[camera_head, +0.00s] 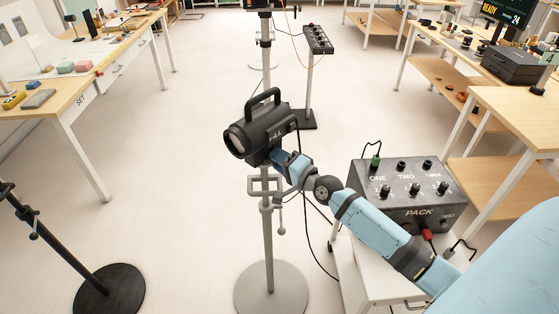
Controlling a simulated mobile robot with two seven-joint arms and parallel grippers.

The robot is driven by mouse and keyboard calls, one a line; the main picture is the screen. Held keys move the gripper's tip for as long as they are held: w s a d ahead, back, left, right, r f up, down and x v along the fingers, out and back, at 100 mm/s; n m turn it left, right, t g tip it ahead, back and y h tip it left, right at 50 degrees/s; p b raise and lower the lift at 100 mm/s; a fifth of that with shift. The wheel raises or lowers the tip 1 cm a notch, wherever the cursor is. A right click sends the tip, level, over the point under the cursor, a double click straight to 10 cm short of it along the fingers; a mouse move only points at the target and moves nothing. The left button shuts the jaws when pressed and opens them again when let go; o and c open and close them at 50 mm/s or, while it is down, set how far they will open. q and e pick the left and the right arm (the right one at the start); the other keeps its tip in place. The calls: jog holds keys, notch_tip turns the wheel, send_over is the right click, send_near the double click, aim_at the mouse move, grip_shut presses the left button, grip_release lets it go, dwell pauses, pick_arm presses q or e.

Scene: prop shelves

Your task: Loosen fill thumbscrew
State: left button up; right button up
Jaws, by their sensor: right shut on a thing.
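The fill lamp (262,128) is a black lamp with a top handle and a FILL label, on top of a grey stand (268,240) with a round base. It faces left. My right gripper (281,158) reaches in from the right and is shut at the lower right side of the lamp, where the fill thumbscrew is. The thumbscrew itself is hidden behind the fingers and the lamp body. My left gripper is not in view.
A black stand base (105,290) is at lower left. Tables line both sides, and a small control stand (318,40) is behind. The floor between is clear.

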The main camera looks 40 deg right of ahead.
jog(key=shift+a+n+p, duration=0.1)
jog(key=shift+n+p, duration=2.25)
jog(key=shift+n, duration=11.95)
jog(key=shift+r, duration=0.1)
jog(key=o, duration=0.9)
jog(key=shift+s, duration=0.1)
